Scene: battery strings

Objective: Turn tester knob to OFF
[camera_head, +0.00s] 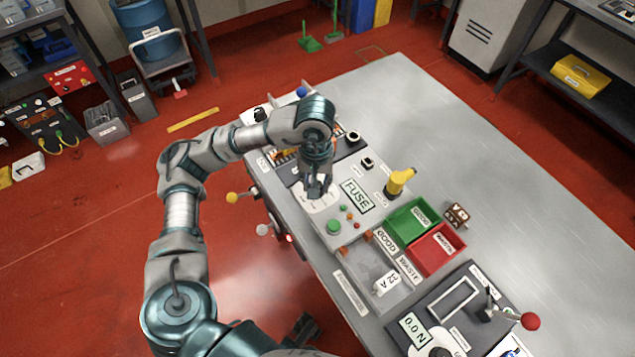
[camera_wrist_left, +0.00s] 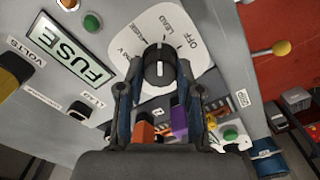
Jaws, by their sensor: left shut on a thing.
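The tester knob (camera_wrist_left: 158,72) is black and round with a white mark, on a white dial plate (camera_wrist_left: 195,62) lettered OFF and LEAD among other words. In the wrist view the fingers of my left gripper (camera_wrist_left: 159,78) are on both sides of the knob, shut on it. In the head view my left gripper (camera_head: 318,190) reaches down onto the dial plate (camera_head: 322,203), and the knob is hidden under it. I cannot tell surely which word the knob points at. My right gripper is not in view.
The tester panel has a FUSE display (camera_head: 356,195), a green button (camera_head: 334,227) and a yellow handle (camera_head: 399,180). Green (camera_head: 394,226) and red (camera_head: 424,258) bins stand to the right. A lever with a red ball (camera_head: 530,321) is at lower right. The far tabletop is clear.

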